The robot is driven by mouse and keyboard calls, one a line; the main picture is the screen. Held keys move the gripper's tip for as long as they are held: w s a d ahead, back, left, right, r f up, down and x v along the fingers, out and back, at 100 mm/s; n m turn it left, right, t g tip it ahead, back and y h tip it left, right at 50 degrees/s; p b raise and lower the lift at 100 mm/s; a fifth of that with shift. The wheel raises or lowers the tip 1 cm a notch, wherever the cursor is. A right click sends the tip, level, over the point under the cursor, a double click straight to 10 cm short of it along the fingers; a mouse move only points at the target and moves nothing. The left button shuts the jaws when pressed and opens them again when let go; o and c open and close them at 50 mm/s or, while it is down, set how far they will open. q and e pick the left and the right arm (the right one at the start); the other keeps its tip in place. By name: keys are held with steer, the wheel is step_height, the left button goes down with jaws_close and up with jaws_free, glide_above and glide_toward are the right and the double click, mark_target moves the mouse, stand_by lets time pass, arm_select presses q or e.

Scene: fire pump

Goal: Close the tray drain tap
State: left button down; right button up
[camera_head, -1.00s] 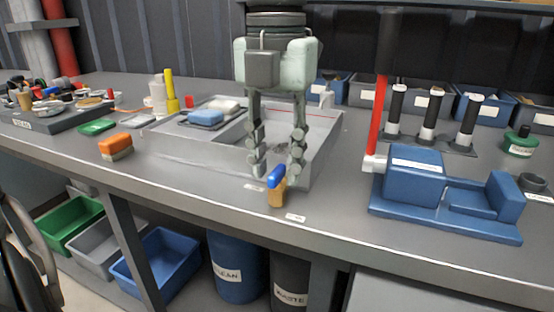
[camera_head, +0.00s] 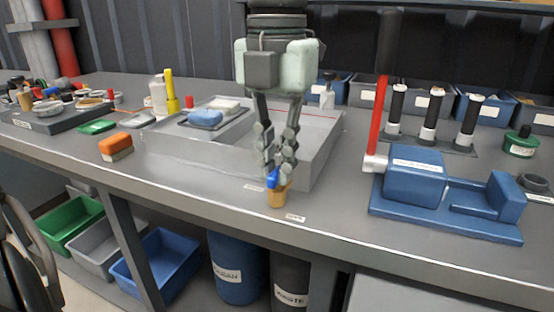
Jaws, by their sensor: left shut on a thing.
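The tray drain tap has a blue handle (camera_head: 272,179) on a brass-coloured body (camera_head: 278,197). It sits at the front of the grey tray (camera_head: 318,165), near the bench's front edge. My left gripper (camera_head: 279,178) hangs down from above, its fingers shut on the blue handle from both sides. The fingers hide part of the handle, and the brass body shows below them. Small white labels lie on either side of the tap. My right gripper is not in the view.
A blue pump block (camera_head: 415,178) with a red lever (camera_head: 377,115) stands to the right. Inside the tray, a raised shelf holds a blue sponge (camera_head: 205,118). An orange-topped brush or sponge (camera_head: 115,145) lies left. Bare bench lies between tap and pump.

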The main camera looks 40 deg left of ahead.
arm_select(q)
steer(key=m, duration=0.2)
steer(key=shift+m+b, duration=0.3)
steer(key=shift+m, duration=1)
steer(key=m, duration=0.3)
steer(key=shift+m, duration=0.3)
steer(key=m, duration=0.4)
steer(key=shift+m, duration=2.6)
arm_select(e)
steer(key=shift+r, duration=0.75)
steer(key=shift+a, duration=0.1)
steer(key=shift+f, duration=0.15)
